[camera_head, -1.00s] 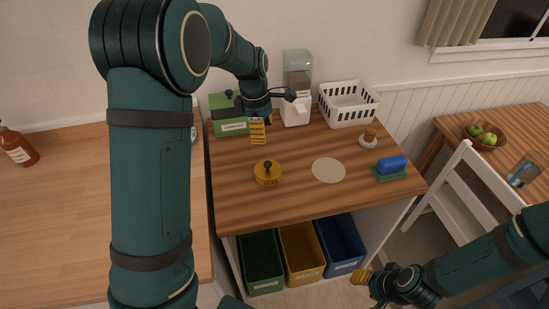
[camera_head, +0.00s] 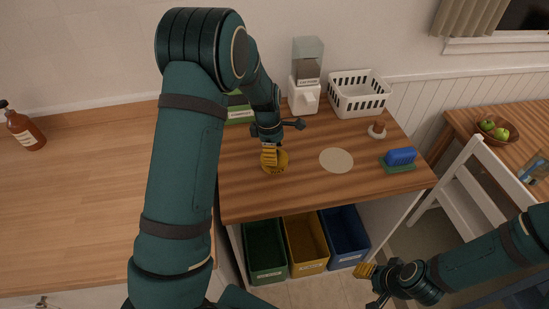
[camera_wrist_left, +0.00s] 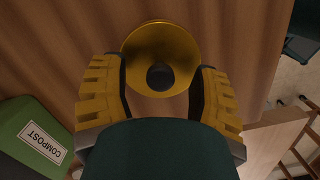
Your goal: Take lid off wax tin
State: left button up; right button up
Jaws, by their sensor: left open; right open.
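The yellow wax tin (camera_head: 282,165) stands on the striped wooden table, partly hidden behind my left gripper in the head view. In the left wrist view, its round yellow lid (camera_wrist_left: 160,42) with a dark knob (camera_wrist_left: 160,76) shows between and just beyond the fingers. My left gripper (camera_head: 269,158) is open above the tin, its yellow fingers on either side of the knob; I cannot tell whether they touch the lid. My right gripper (camera_head: 364,281) is open, low at the front, away from the table top.
A pale round mat (camera_head: 336,160) lies bare right of the tin. A blue brush (camera_head: 401,157), a small knobbed item (camera_head: 377,131), a white basket (camera_head: 358,98) and a dispenser (camera_head: 305,88) stand around it. The green compost box (camera_head: 238,112) is behind my left arm.

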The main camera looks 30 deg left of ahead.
pick_arm(q)
jog(key=shift+f, duration=0.45)
grip_shut()
jog(key=shift+r, duration=0.1)
